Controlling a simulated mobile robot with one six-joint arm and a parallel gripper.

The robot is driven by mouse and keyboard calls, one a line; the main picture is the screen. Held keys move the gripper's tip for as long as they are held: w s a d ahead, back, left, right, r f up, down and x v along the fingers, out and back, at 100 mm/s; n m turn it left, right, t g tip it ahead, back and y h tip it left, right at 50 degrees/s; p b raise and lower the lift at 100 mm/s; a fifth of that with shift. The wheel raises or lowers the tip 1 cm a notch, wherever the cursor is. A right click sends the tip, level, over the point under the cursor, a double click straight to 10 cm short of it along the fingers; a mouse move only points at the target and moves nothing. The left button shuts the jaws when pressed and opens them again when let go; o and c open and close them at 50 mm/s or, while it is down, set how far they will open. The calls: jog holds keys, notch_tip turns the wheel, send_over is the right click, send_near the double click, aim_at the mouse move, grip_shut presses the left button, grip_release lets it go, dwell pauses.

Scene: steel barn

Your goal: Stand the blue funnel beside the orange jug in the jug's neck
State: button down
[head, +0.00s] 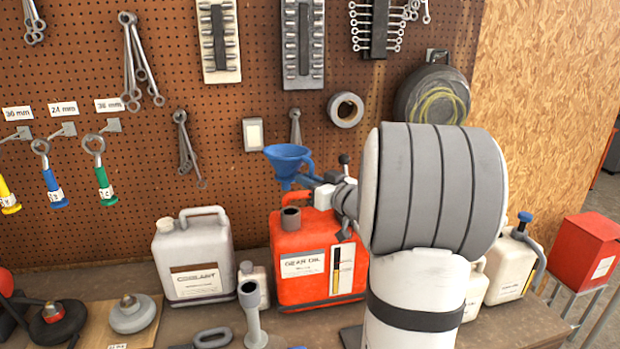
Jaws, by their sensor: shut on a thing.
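The blue funnel (287,158) is held up in the air, wide mouth upward, roughly upright, with its spout pointing down. My gripper (314,182) is shut on the funnel at its right side; the fingertips are small and partly hidden by the wrist. The orange jug (288,262) stands on the bench below, with a white label. Its dark open neck (291,217) shows at the top left of the jug, below the funnel's spout in the picture. A gap shows between spout and neck; their depth alignment is hard to judge. My arm hides the jug's right side.
A grey coolant jug (195,262) stands left of the orange jug, with a small bottle (254,283) and a grey long-necked piece (254,325) between and in front. Pale jugs (510,265) stand at the right. The pegboard (230,100) with hung tools is close behind.

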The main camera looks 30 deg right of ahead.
jog(key=f+b, duration=0.1)
jog(key=f, duration=0.1)
jog(key=f+b, duration=0.2)
jog(key=shift+s+d+f, duration=0.1)
jog(key=shift+d+f, duration=0.1)
jog(key=shift+f, duration=0.05)
jog(key=shift+a+b, duration=0.1)
jog(key=shift+b, duration=0.35)
jog(key=shift+s+a+n+b, duration=0.1)
jog(key=shift+a+n+b, duration=0.05)
jog(key=shift+n+b, duration=0.2)
jog(key=shift+s+d, duration=0.15)
jog(key=shift+d, duration=0.1)
jog(key=shift+f, duration=0.15)
jog(key=shift+f+b, duration=1.8)
jog(key=shift+f, duration=0.55)
